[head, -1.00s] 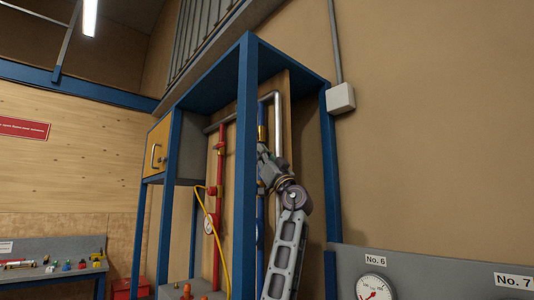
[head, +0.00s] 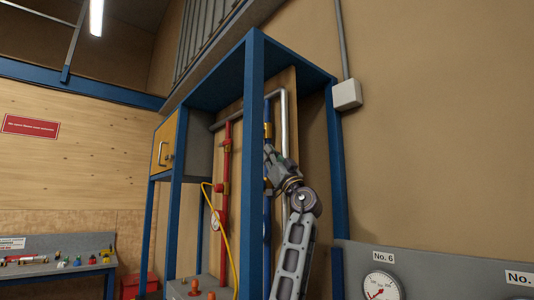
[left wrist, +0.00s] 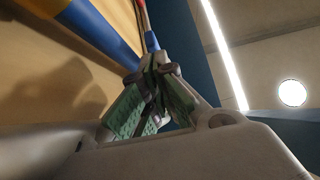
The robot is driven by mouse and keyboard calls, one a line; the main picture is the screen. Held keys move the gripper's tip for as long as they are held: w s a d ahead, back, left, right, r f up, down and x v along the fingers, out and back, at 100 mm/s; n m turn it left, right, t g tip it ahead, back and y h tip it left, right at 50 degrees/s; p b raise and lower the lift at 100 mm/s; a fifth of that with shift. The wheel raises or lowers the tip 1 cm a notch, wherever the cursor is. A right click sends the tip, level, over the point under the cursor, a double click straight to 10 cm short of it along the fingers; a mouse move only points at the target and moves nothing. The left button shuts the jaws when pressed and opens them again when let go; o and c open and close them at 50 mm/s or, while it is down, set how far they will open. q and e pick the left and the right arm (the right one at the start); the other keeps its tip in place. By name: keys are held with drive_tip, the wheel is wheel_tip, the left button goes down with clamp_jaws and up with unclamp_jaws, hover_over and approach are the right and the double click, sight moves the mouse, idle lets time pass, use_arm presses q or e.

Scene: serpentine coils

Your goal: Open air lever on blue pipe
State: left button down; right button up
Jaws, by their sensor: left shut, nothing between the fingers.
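The blue pipe (head: 267,232) runs upright inside the blue frame, with a brass-coloured fitting (head: 268,130) on its upper part. In the left wrist view the blue pipe (left wrist: 108,32) crosses the upper left, close to the fingers. My left gripper (head: 270,166) is in front of the pipe, just below the fitting. Its green-padded fingers (left wrist: 158,66) are shut with nothing between them. A thin piece with a blue end (left wrist: 151,41) shows just beyond the fingertips; I cannot tell if it is the lever or if they touch. My right gripper is not in view.
A blue post (head: 254,170) stands just left of my gripper. A red pipe (head: 226,160) with a gauge and a yellow hose (head: 228,235) is further left. A grey panel with a gauge (head: 381,286) is at lower right.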

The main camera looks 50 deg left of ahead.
use_arm(q)
drive_tip(key=v, duration=1)
drive_tip(key=shift+d, duration=0.35)
drive_tip(key=shift+w+d, duration=0.1)
